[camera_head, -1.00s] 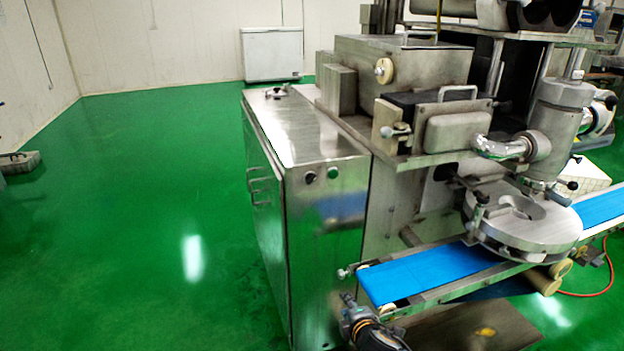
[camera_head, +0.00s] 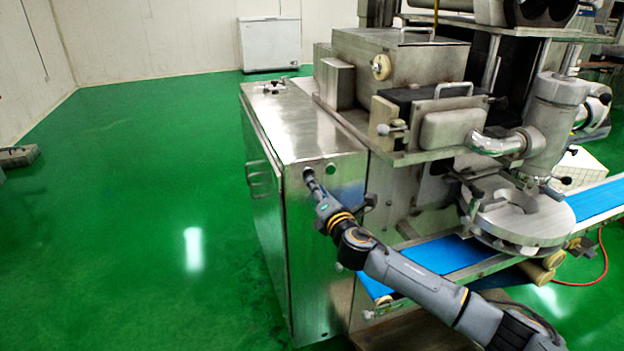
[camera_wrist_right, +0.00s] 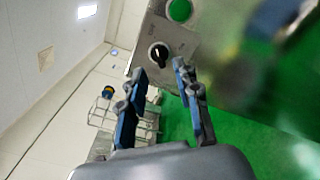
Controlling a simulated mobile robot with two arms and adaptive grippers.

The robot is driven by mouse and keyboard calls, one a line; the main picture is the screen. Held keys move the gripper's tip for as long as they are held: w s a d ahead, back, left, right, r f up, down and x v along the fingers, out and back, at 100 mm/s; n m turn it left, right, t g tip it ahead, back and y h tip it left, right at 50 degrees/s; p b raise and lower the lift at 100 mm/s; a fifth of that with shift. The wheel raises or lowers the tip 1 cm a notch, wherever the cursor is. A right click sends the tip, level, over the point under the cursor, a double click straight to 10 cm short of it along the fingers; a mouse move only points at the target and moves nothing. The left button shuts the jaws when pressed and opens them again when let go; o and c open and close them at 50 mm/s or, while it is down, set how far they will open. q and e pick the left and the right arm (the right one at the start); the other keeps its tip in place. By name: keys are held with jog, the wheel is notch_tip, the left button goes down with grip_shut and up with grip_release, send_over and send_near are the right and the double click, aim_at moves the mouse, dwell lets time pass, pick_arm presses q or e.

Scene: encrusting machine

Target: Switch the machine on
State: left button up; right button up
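The machine's steel cabinet (camera_head: 300,130) stands in the middle of the head view. Its front panel carries a black rotary knob (camera_head: 308,172) at the left and a green round button (camera_head: 331,168) to its right. The knob also shows in the right wrist view (camera_wrist_right: 159,53), with the green button (camera_wrist_right: 180,10) above it. My right gripper (camera_head: 312,186) is at the panel, close in front of the knob. In the wrist view its two blue-padded fingers (camera_wrist_right: 159,72) are apart, with the knob just beyond the gap between their tips; contact cannot be told. My left gripper is out of view.
A blue conveyor belt (camera_head: 440,256) runs below and behind my right arm, under a round steel plate (camera_head: 525,222). A white chest freezer (camera_head: 269,44) stands against the back wall. The green floor (camera_head: 150,200) left of the cabinet is clear.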

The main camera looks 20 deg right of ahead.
jog(key=w, duration=0.4)
jog(key=shift+w+a, duration=0.1)
jog(key=shift+w, duration=0.1)
grip_shut()
